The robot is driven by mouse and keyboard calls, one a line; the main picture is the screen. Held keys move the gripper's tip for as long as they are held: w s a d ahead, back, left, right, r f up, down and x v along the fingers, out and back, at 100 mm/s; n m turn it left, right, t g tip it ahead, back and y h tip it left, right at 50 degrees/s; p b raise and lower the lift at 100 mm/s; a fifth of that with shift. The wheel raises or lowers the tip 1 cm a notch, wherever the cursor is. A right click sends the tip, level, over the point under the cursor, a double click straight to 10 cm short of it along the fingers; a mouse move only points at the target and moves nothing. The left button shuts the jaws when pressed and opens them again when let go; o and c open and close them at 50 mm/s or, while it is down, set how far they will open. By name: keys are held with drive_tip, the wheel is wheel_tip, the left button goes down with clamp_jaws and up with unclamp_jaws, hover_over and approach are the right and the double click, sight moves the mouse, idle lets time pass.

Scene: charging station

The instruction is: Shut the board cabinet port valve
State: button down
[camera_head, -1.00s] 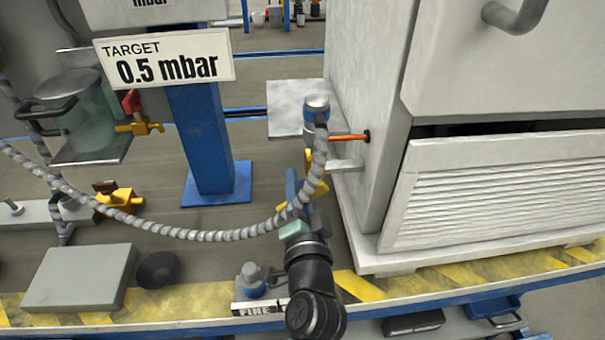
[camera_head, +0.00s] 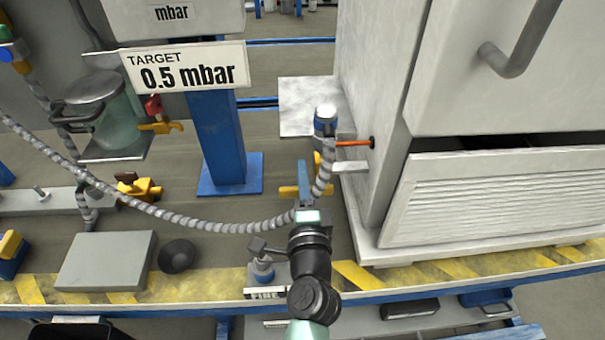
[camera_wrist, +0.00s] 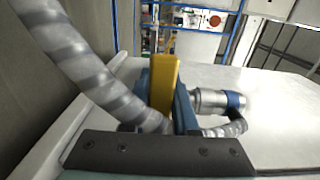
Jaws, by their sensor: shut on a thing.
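The white cabinet (camera_head: 375,120) stands at the right in the head view, with an orange rod (camera_head: 352,142) entering its left side. Beside it is a port fitting (camera_head: 326,125) with a blue ring and a grey ribbed hose; the fitting also shows in the wrist view (camera_wrist: 220,101). The yellow valve handle (camera_head: 288,191) lies just below and left of the fitting. My gripper (camera_head: 304,180) is at the handle. In the wrist view, the handle (camera_wrist: 163,85) stands between the blue fingers of my gripper (camera_wrist: 166,103), which is shut on it. The fingers partly hide the handle and valve body.
The ribbed hose (camera_head: 215,225) sweeps left across the bench, close to my gripper. A blue post (camera_head: 220,130) carries the "TARGET 0.5 mbar" sign (camera_head: 188,67). A grey block (camera_head: 105,261), dark bowl (camera_head: 177,256) and small blue-based fitting (camera_head: 263,270) stand near the front edge.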

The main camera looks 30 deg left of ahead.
idle(0.4)
drive_tip(key=c, duration=0.7)
unclamp_jaws()
drive_tip(key=b+v, duration=0.1)
drive_tip(key=v, duration=1.2)
